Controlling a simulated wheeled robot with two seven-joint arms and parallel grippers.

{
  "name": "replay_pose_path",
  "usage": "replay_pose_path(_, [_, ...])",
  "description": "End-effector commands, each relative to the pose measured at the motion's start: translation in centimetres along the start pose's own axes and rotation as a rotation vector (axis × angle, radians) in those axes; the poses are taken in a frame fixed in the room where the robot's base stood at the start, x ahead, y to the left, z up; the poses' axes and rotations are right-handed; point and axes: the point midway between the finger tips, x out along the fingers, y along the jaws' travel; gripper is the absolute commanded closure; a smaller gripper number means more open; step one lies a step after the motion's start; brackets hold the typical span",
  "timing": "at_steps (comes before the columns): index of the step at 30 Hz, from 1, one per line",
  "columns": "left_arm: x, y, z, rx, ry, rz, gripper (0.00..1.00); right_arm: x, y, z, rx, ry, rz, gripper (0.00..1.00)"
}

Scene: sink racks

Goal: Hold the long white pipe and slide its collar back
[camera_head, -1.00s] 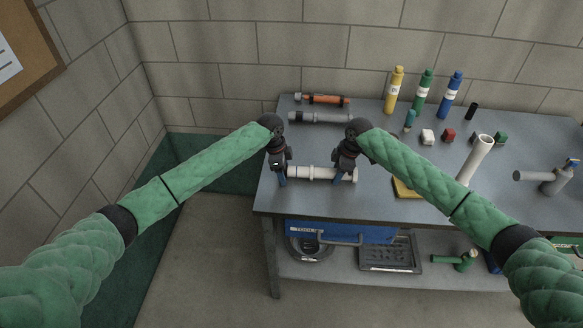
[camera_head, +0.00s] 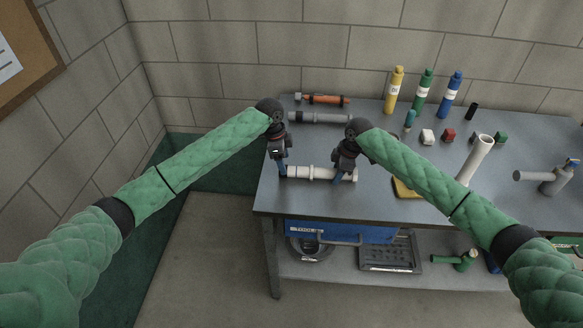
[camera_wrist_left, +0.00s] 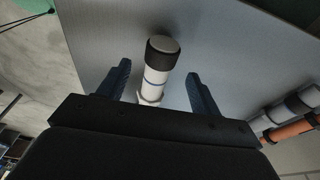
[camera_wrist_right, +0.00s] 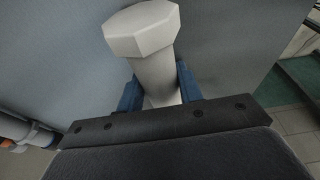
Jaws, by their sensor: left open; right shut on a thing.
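The long white pipe (camera_head: 325,174) lies across the front left of the table. A raised white ring, which looks like the collar (camera_head: 312,172), sits around its middle. My right gripper (camera_head: 339,179) is shut on the pipe near its right end; the right wrist view shows the pipe (camera_wrist_right: 156,74) between the fingers and a hexagonal white end beyond them. My left gripper (camera_head: 283,171) is open above the pipe's left end. In the left wrist view the pipe (camera_wrist_left: 156,78), with a dark end cap, shows between the spread fingers, apart from both.
A grey pipe (camera_head: 320,118) and an orange pipe (camera_head: 326,99) lie behind. A yellow sponge-like block (camera_head: 404,188) and an upright white tube (camera_head: 474,160) are to the right. Several bottles stand at the back. A blue toolbox (camera_head: 340,231) is below the tabletop.

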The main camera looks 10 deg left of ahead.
Motion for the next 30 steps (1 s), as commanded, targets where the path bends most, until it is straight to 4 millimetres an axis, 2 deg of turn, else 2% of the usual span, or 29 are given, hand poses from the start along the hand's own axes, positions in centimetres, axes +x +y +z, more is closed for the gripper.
replay_pose_path(6, [-1.5, 0.0, -0.3, 0.0, 0.0, -0.001, 0.35, 0.0, 0.0, 0.0, 0.0, 0.0, 0.0, 0.84])
replay_pose_path(13, [-1.6, 0.0, -0.3, 0.0, 0.0, 0.0, 0.35, 0.0, 0.0, 0.0, 0.0, 0.0, 0.0, 0.84])
replay_pose_path(14, [-1.6, 0.0, -0.3, 0.0, 0.0, 0.0, 0.35, 0.0, 0.0, 0.0, 0.0, 0.0, 0.0, 0.58])
replay_pose_path(17, [-1.6, 0.0, -0.3, 0.0, 0.0, 0.0, 0.35, 0.0, 0.0, 0.0, 0.0, 0.0, 0.0, 0.39])
replay_pose_path(26, [-1.6, 0.0, -0.3, 0.0, 0.0, 0.0, 0.35, -0.1, 0.0, 0.0, 0.0, 0.0, 0.0, 0.39])
replay_pose_path(30, [-1.6, 0.0, -0.3, 0.0, 0.0, 0.0, 0.35, -1.0, 0.1, 0.0, 0.0, 0.0, 0.001, 0.39])
